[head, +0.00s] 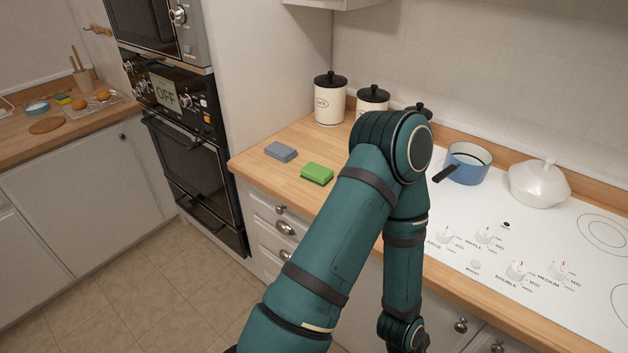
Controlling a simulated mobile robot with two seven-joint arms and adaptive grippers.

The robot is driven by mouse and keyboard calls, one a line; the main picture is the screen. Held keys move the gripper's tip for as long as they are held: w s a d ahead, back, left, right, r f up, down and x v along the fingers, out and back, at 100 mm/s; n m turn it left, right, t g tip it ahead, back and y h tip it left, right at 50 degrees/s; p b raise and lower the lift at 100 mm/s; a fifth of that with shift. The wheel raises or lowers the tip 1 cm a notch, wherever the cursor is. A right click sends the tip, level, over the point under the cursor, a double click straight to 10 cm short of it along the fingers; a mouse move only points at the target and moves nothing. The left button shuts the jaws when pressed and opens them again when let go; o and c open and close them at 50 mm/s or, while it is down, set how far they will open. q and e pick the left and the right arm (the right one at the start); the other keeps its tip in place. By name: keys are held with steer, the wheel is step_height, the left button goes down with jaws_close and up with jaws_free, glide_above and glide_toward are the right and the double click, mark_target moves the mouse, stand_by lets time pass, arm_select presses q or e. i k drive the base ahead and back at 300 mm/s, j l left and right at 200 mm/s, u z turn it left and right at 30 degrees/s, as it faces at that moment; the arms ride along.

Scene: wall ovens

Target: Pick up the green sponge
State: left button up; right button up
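The green sponge (317,173) lies flat on the wooden counter (265,164), near its front edge. A blue-grey sponge (281,151) lies a little behind it to the left, apart from it. One teal arm of mine rises from the bottom of the head view, bends at an elbow right of the green sponge, and hangs down in front of the drawers. Its gripper is out of view below the frame. My other arm and its gripper do not show.
Lidded canisters (330,98) stand at the back of the counter. A white cooktop (510,235) on the right holds a blue pot (467,163) and a white lidded pot (539,183). Wall ovens (187,160) stand left of the counter. The counter around the sponges is clear.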

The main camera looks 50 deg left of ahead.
mark_target(317, 174)
steer(key=k+u, duration=0.1)
steer(key=u, duration=1.05)
steer(key=i+l+u, duration=0.2)
steer(key=u, duration=0.2)
steer(key=i+l+u, duration=0.15)
steer(key=l+u, duration=0.15)
steer(key=u, duration=0.15)
steer(key=i+j, duration=0.1)
steer(key=j, duration=0.35)
steer(key=i+j, duration=0.1)
steer(key=j, duration=0.35)
steer(key=i+j, duration=0.1)
steer(key=j, duration=0.35)
steer(key=i+j, duration=0.1)
steer(key=j, duration=0.35)
steer(key=j+z, duration=0.35)
steer(key=i+j+z, duration=0.1)
steer(key=j+z, duration=0.2)
